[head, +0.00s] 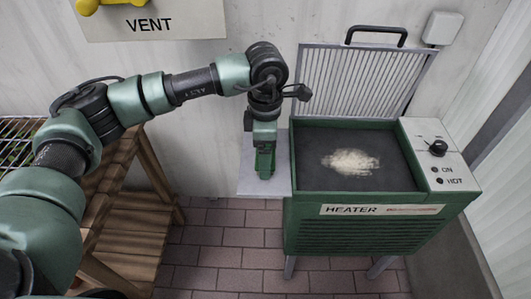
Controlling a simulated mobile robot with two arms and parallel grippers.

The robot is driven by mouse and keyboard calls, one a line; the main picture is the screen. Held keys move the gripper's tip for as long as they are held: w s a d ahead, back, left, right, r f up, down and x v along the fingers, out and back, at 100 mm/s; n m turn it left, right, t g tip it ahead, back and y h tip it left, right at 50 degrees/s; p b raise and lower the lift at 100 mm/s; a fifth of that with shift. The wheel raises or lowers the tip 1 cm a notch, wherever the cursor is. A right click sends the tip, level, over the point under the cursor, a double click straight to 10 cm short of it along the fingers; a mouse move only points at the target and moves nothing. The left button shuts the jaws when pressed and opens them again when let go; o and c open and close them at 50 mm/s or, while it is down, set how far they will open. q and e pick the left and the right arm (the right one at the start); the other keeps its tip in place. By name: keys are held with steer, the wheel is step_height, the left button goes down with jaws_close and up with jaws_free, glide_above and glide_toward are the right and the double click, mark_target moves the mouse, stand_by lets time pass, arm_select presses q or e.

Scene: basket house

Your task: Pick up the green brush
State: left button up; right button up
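My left arm reaches in from the left, and its gripper (264,140) points down over the pale side shelf of the heater. A narrow green object that looks like the green brush (264,163) is right below the gripper, over the shelf. The wrist covers its upper part, and I cannot tell whether the fingers are around it or only above it. The fingertips are too small and hidden to read. My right gripper is not in view.
The green heater (365,232) has a raised ribbed lid (350,80), a dark top with pale ash-like material (352,161) and a control panel (440,155). The pale side shelf (247,182) adjoins its left. A wooden rack (125,235) stands left. Brick floor (225,250) lies open between.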

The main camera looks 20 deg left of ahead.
arm_select(q)
steer(key=shift+r, duration=0.65)
step_height(320, 180, up, 19)
steer(key=p, duration=0.2)
steer(key=shift+f, duration=0.15)
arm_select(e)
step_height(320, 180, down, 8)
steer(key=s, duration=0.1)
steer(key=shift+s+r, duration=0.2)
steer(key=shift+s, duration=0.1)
